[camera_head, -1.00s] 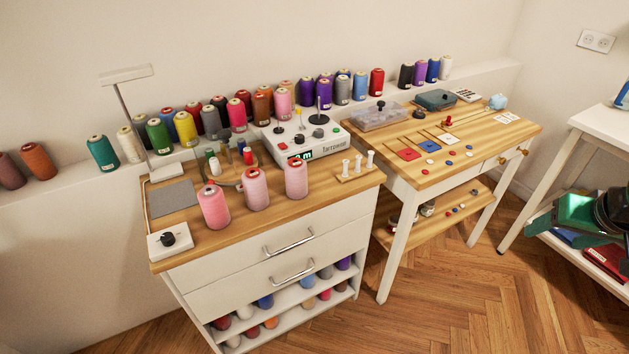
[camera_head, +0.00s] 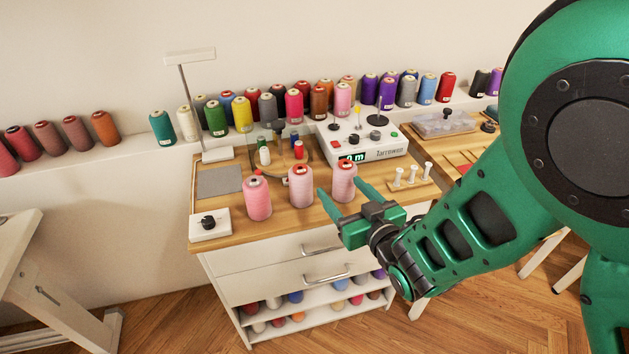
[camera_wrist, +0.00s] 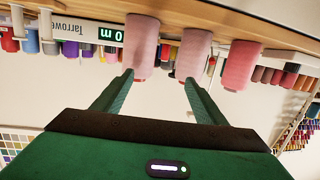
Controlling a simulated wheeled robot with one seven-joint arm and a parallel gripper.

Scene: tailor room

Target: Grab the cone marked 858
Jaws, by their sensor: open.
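Three pink thread cones stand upright in a row on the wooden top of the drawer cabinet. They are the left cone (camera_head: 257,200), the middle cone (camera_head: 301,190) and the right cone (camera_head: 345,178). No number is readable, so I cannot tell which is 858. My gripper (camera_head: 340,188) is open and empty, its fingers pointing at the right cone from the front. In the upside-down wrist view, the right cone (camera_wrist: 142,42) is at left, then the middle cone (camera_wrist: 194,52) and the left cone (camera_wrist: 241,65). The fingertips (camera_wrist: 159,78) span the gap between the right and middle cones.
Behind the cones are a white winder machine (camera_head: 365,142) and small spools. A peg stand (camera_head: 410,185) stands at right and a white knob box (camera_head: 210,225) at left. More coloured cones line the wall ledge. A white table (camera_head: 50,285) stands at far left.

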